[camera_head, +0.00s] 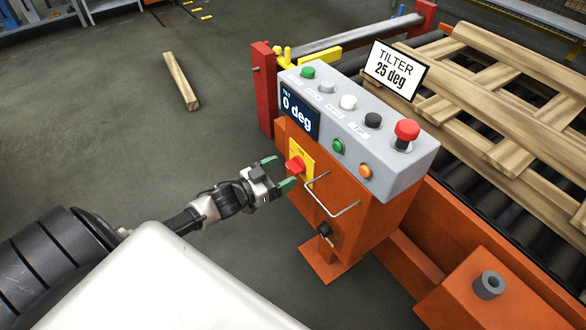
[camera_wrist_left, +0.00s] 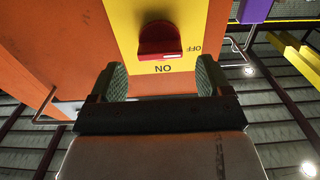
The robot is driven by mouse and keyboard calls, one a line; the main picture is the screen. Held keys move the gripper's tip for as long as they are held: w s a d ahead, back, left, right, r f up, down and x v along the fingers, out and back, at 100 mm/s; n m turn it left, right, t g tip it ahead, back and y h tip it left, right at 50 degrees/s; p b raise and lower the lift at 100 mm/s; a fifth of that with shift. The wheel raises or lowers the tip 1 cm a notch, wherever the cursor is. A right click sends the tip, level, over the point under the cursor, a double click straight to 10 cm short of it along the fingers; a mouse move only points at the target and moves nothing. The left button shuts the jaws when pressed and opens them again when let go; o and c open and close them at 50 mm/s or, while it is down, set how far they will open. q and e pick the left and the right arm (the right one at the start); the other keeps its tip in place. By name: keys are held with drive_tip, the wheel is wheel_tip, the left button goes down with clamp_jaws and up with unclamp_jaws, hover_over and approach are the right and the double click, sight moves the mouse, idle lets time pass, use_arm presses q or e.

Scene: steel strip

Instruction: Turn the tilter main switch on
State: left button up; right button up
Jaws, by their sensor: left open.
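The tilter main switch is a red rotary knob (camera_head: 296,166) on a yellow plate (camera_head: 305,153) on the side of the orange control post. In the left wrist view the knob (camera_wrist_left: 160,40) shows ahead, its broad red grip lying across the picture. The plate (camera_wrist_left: 185,12) is marked ON below the knob and OFF to its right, both upside down there. My left gripper (camera_head: 279,172) is open and empty, its green fingertips pointing at the switch. In the wrist view the fingers (camera_wrist_left: 162,82) stand either side below the knob, apart from it. My right gripper is not in view.
A bent metal handle (camera_head: 331,198) and a black key-type knob (camera_head: 324,230) sit beside the switch. The grey button panel (camera_head: 400,160) and a "0 deg" display (camera_head: 298,112) are above. A "TILTER 25 deg" sign (camera_head: 394,70) stands behind.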

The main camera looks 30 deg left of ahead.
sight(293, 166)
use_arm(q)
drive_tip(key=shift+b+x, duration=0.3)
drive_tip(key=shift+x, duration=1.8)
drive_tip(key=shift+c, duration=0.3)
drive_tip(key=c, duration=0.9)
